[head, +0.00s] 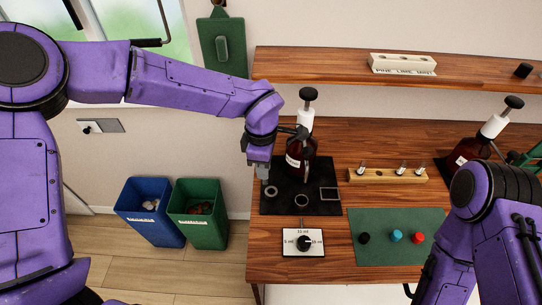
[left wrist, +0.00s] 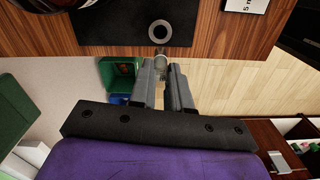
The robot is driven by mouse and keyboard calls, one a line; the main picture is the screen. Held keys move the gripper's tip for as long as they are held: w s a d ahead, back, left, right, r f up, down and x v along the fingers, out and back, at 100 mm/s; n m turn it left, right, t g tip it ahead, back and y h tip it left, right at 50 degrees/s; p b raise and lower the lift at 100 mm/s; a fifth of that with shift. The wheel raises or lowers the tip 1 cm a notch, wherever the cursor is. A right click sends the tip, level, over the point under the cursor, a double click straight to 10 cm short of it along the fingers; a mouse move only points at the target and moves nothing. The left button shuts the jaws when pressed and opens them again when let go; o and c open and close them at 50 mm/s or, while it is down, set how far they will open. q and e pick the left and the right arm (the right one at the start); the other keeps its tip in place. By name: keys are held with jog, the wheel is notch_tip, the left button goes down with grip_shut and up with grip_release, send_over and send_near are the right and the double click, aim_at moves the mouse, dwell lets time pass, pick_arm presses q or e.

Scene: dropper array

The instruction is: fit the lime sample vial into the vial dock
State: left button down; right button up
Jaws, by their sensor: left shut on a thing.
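My left gripper (head: 262,174) points down over the left edge of the black mat (head: 318,176). In the left wrist view, the left gripper (left wrist: 162,72) is shut on a small pale, clear cylinder (left wrist: 160,61), which I take as the lime sample vial; its colour and label cannot be read. A grey ring (head: 271,191) lies on the mat just in front of the gripper. In the left wrist view this ring (left wrist: 161,33) sits just beyond the vial, and I see a gap between them. I cannot tell for sure which fixture is the vial dock. My right gripper is out of view.
A brown bottle (head: 299,160) stands close beside my left gripper. A second ring (head: 302,201) and a square frame (head: 330,194) lie on the mat. A wooden rack (head: 388,175) holds small vials. A dial plate (head: 303,243) and green mat (head: 398,224) lie in front.

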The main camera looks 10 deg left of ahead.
pick_arm(q)
jog(key=n, duration=0.4)
jog(key=d+r+n, duration=0.1)
jog(key=n, duration=0.2)
jog(key=shift+s, duration=0.1)
jog(key=n, duration=0.7)
jog(key=shift+d+f, duration=0.1)
jog(key=shift+d, duration=0.25)
jog(key=shift+n, duration=0.4)
notch_tip(320, 180, down, 4)
jog(key=b, duration=0.2)
jog(key=shift+b, duration=0.35)
